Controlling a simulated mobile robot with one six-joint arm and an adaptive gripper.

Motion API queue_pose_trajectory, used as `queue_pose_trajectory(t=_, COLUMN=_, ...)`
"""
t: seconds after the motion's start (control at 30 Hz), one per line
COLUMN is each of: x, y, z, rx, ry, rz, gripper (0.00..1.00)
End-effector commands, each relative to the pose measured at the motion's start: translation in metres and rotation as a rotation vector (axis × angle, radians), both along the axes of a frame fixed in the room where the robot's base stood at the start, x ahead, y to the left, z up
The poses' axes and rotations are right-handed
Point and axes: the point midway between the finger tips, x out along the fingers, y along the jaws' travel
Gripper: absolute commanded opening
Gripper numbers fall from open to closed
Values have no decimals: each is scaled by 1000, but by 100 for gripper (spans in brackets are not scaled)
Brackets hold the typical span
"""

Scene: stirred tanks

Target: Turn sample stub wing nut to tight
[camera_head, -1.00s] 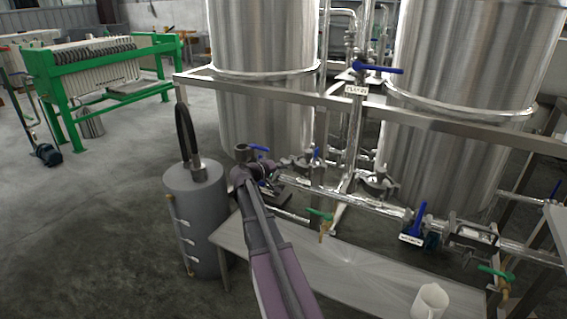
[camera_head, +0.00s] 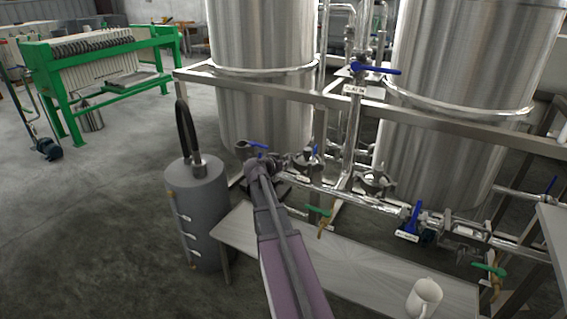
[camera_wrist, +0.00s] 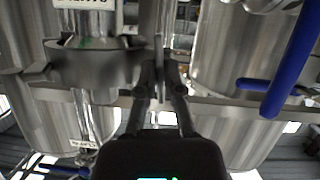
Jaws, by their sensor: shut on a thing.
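In the head view my gripper (camera_head: 268,168) is at the pipework beside a sample stub with a blue handle (camera_head: 257,147); its fingers are hidden behind my wrist. In the wrist view my gripper (camera_wrist: 160,80) reaches up from the bottom middle. Its two dark fingers come close together on a small metal piece, apparently the wing nut (camera_wrist: 159,84). Its shape and how far it is turned cannot be made out. A round grey clamp (camera_wrist: 85,65) on a pipe is just left of the fingers. A large blue handle (camera_wrist: 292,65) is at the right.
Two steel tanks (camera_head: 262,100) stand behind a rail frame (camera_head: 330,100). A grey cylinder (camera_head: 195,215) with a black hose is left of my arm. Open floor lies at the left.

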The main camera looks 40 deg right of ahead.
Motion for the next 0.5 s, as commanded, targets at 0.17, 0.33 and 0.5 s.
queue_pose_trajectory(t=0.17, x=-2, y=0, z=0, rx=37, ry=-80, rz=-3, gripper=0)
queue_pose_trajectory(t=0.33, x=-2, y=-1, z=0, rx=53, ry=-119, rz=-3, gripper=0)
queue_pose_trajectory(t=0.5, x=-2, y=-1, z=0, rx=58, ry=-128, rz=-4, gripper=0)
